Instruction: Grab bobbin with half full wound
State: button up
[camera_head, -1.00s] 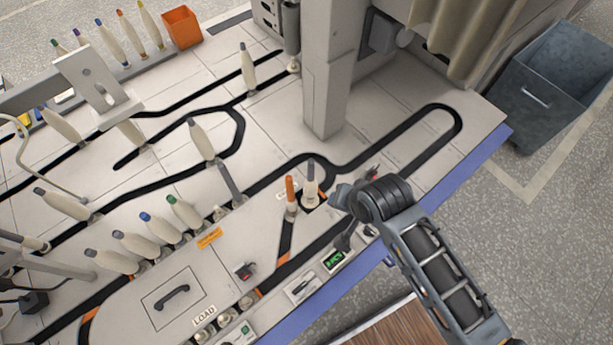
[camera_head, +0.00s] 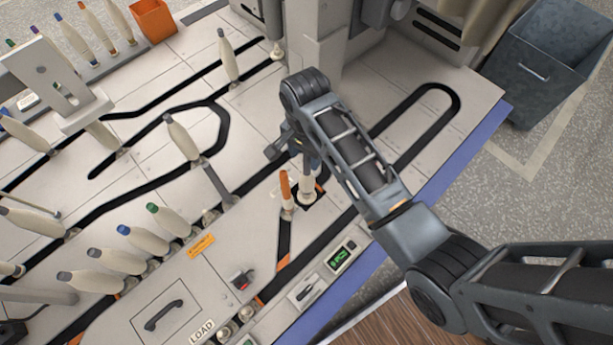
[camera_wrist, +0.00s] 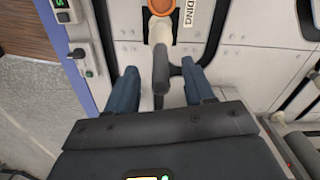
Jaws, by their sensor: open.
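My gripper (camera_head: 291,150) is open over two short upright bobbins at the tray's right end. One is an orange bobbin (camera_head: 285,187), with bare orange tube above and a pale base. Beside it stands a grey-topped bobbin (camera_head: 307,184), pale and thicker low down; my gripper and arm partly hide its top. In the wrist view, a dark grey tube (camera_wrist: 160,78) lies between my open fingers (camera_wrist: 159,70), with a visible gap to the left finger. The orange tip (camera_wrist: 160,6) is beyond the fingertips. How much yarn each carries is hard to tell.
Several full cream bobbins with coloured tips stand on the left, including a green-tipped one (camera_head: 168,219). A grey bare-topped peg (camera_head: 216,183) stands left of my gripper. A grey machine column (camera_head: 313,50) rises behind. The panel at right (camera_head: 440,130) is clear.

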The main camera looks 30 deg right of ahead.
aim_at(307, 162)
jog(key=f, duration=0.1)
jog(key=f+b, duration=0.1)
jog(key=f, duration=0.2)
jog(key=shift+d+f, duration=0.25)
grip_shut()
dwell(0.4)
